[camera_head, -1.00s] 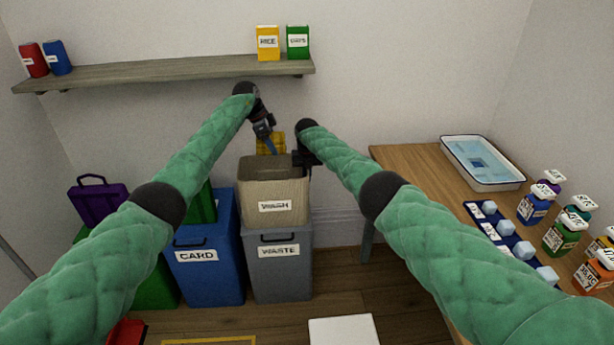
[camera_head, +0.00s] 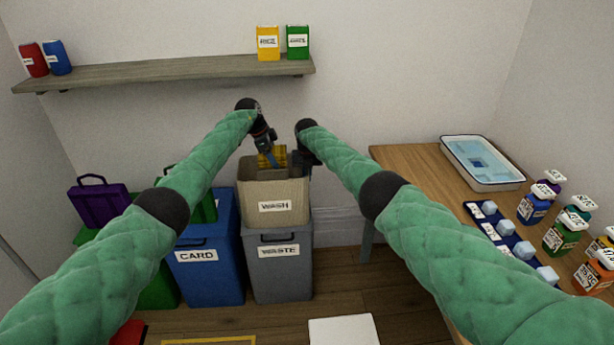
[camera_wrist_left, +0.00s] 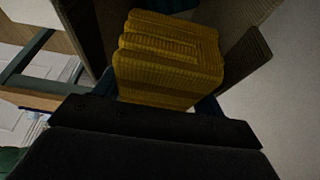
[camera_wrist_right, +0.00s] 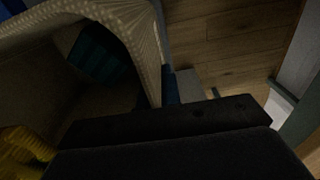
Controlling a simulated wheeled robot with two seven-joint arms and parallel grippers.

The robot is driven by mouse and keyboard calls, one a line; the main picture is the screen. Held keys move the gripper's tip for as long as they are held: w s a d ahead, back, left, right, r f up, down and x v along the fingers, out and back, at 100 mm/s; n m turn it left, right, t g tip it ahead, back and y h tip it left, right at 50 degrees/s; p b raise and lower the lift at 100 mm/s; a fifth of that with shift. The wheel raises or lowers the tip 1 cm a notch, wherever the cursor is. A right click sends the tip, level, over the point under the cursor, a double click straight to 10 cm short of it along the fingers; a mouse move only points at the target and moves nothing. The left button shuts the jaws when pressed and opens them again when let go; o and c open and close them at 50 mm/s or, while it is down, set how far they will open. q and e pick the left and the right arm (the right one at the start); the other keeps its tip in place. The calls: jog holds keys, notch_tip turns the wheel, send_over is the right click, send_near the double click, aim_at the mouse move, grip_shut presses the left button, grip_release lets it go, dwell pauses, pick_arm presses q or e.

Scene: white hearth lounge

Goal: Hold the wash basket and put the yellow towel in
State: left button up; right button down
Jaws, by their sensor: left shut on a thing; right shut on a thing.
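The beige wash basket (camera_head: 253,204), labelled WASH, is upright over the grey waste bin. My right gripper (camera_head: 303,165) is shut on its right rim; the rim also shows in the right wrist view (camera_wrist_right: 150,50). My left gripper (camera_head: 272,158) is shut on the folded yellow towel (camera_head: 279,153) at the basket's mouth. In the left wrist view the towel (camera_wrist_left: 165,60) is between the fingers, with basket walls on both sides. The right wrist view shows a yellow part of the towel (camera_wrist_right: 22,150) inside the basket's opening. The head view hides the towel's lower part.
The grey waste bin (camera_head: 279,270) and blue card bin (camera_head: 208,272) stand below. A wooden shelf (camera_head: 170,70) is on the wall above. A wooden table (camera_head: 415,165) with a white tray (camera_head: 482,163) and several bottles is at right.

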pick_arm(q)
jog(key=shift+f, duration=0.65)
jog(key=o, duration=1.1)
jog(key=v, duration=1.2)
pick_arm(e)
jog(key=c, duration=1.5)
grip_release()
pick_arm(q)
jog(key=shift+f, duration=0.1)
pick_arm(e)
jog(key=shift+r, duration=0.1)
